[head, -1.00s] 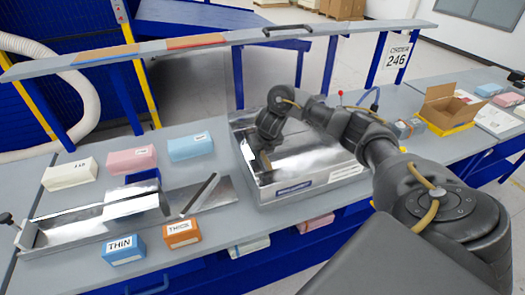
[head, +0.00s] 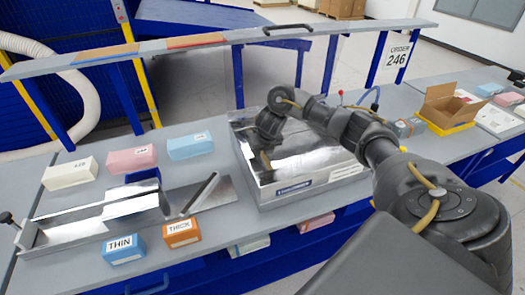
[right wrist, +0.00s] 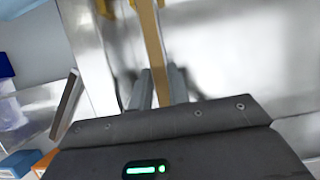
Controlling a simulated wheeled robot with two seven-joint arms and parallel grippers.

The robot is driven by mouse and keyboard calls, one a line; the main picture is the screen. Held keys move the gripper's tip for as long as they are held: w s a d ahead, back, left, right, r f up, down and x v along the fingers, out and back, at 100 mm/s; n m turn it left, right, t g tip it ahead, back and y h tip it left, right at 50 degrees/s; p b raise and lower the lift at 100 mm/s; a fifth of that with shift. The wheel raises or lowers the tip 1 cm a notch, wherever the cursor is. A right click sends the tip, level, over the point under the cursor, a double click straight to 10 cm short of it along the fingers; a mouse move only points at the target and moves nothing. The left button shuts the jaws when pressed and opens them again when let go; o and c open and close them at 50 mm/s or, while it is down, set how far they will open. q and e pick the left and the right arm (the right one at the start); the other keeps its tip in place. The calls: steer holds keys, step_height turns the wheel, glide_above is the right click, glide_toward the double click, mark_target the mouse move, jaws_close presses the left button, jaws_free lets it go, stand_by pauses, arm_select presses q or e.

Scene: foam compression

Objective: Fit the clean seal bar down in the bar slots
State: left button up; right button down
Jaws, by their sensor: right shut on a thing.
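My right gripper (head: 264,163) is over the left part of the shiny metal chamber (head: 310,178), fingers pointing down. In the right wrist view, my right gripper (right wrist: 158,88) is shut on a narrow tan bar (right wrist: 150,35), which I take for the seal bar. The bar runs up from between the two grey fingers, over or beside a bright metal surface. The arm and gripper hide most of it in the head view. I cannot make out the bar slots, nor whether the bar touches them. My left gripper is not in view.
Left of the chamber lies a metal tray (head: 85,230) with an upright plate. Blue THIN (head: 125,249) and orange THICK (head: 182,233) blocks stand in front; white, pink and blue blocks stand behind. An open cardboard box (head: 452,105) is at the right. A shelf (head: 220,38) spans the back.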

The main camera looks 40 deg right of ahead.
mark_target(264, 157)
steer(key=shift+f, duration=0.2)
steer(key=shift+f+b, duration=0.85)
steer(key=shift+f, duration=0.15)
steer(key=c, duration=1.3)
jaws_free()
steer(key=shift+r, duration=0.1)
steer(key=shift+o, duration=0.2)
steer(key=p+v, duration=0.7)
steer(key=p, duration=0.1)
steer(key=shift+w+r, duration=0.3)
steer(key=shift+r, duration=0.15)
steer(key=shift+v, duration=1.1)
steer(key=shift+d, duration=0.1)
